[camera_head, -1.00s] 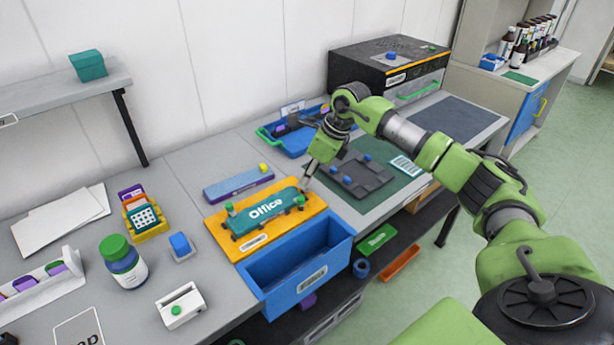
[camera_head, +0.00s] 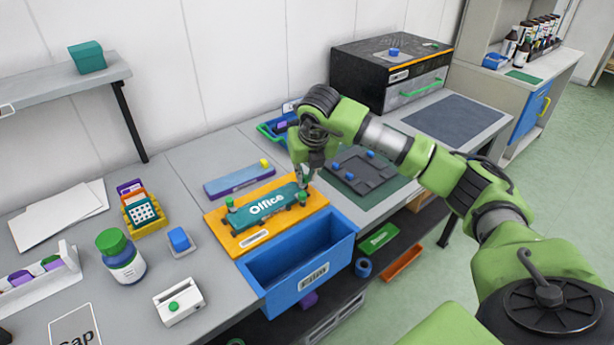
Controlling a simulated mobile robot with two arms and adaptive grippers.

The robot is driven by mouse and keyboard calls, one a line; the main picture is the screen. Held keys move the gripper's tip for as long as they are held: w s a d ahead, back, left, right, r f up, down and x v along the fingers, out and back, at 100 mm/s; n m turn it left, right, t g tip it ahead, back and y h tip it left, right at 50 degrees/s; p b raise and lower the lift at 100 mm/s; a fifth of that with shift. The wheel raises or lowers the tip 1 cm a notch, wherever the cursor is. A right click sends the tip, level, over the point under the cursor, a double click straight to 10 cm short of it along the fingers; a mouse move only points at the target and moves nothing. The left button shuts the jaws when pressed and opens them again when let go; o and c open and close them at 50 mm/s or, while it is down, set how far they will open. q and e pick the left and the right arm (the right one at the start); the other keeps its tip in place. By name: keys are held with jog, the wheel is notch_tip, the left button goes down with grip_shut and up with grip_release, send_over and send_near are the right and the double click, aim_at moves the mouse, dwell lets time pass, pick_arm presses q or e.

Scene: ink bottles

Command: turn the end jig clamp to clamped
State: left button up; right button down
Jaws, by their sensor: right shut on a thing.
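The end jig clamp (camera_head: 302,197) is at the jig's right end. My right gripper (camera_head: 303,179) points down there, shut on the end clamp; the fingers partly hide it, so its exact turn is hard to read. My left gripper is not in view.
A dark fixture (camera_head: 364,172) on a green mat is to the right. A green-capped bottle (camera_head: 122,257) stands at the left.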

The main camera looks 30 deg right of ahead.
jog(key=shift+w+a+m+g+h+b, duration=0.1)
jog(key=shift+m+g+h+b, duration=0.25)
jog(key=shift+m, duration=0.75)
jog(key=shift+w+a+m+g+h+b, duration=0.15)
jog(key=shift+m+h, duration=0.3)
jog(key=shift+m, duration=0.65)
jog(key=shift+s+d+r, duration=0.1)
jog(key=shift+d, duration=0.05)
jog(key=c, duration=2)
grip_release()
jog(key=v, duration=1.2)
